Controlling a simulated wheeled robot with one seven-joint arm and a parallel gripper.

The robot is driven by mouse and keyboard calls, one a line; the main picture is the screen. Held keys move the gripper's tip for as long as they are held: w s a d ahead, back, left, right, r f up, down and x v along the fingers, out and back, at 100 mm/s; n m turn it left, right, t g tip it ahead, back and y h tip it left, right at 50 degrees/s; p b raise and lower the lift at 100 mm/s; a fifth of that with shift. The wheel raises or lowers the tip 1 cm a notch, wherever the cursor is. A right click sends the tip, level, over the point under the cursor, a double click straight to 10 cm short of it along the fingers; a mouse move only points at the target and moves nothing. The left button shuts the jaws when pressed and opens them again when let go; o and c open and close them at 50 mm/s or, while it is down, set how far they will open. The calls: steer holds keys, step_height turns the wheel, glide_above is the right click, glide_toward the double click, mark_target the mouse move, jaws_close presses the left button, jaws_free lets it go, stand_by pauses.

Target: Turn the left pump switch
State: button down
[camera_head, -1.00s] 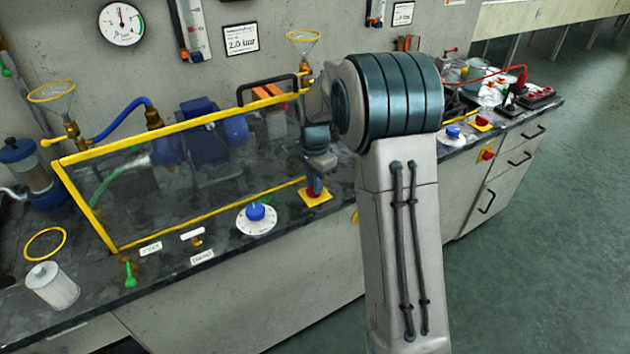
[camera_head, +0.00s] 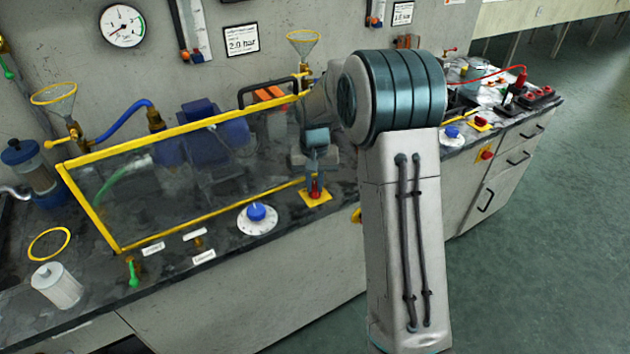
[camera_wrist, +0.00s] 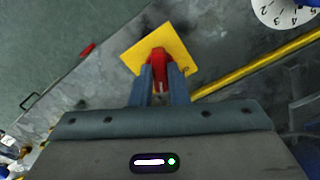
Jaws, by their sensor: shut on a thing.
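The left pump switch is a red handle (camera_wrist: 159,57) on a square yellow plate (camera_wrist: 135,57), set in the dark bench top. In the head view the yellow plate (camera_head: 325,197) lies right of the blue-knobbed dial, by the front corner of the yellow-framed clear guard. My gripper (camera_wrist: 160,75) is over the plate, its two fingers shut on the red switch handle, one on each side. In the head view my gripper (camera_head: 315,180) reaches down onto the switch, and the fingers partly hide the handle.
The yellow-framed guard (camera_head: 88,206) stands close behind and left of my gripper. A white dial with a blue knob (camera_head: 257,212) is to the left. A second red switch on a yellow plate (camera_head: 481,123) is at the right. The bench's front edge is close by.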

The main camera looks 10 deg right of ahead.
mark_target(314, 186)
steer(key=n+p, duration=0.1)
steer(key=n, duration=0.4)
steer(key=shift+r+n, duration=0.1)
steer(key=shift+n, duration=0.3)
stand_by(0.4)
steer(key=c, duration=1.4)
jaws_free()
step_height(314, 186, up, 14)
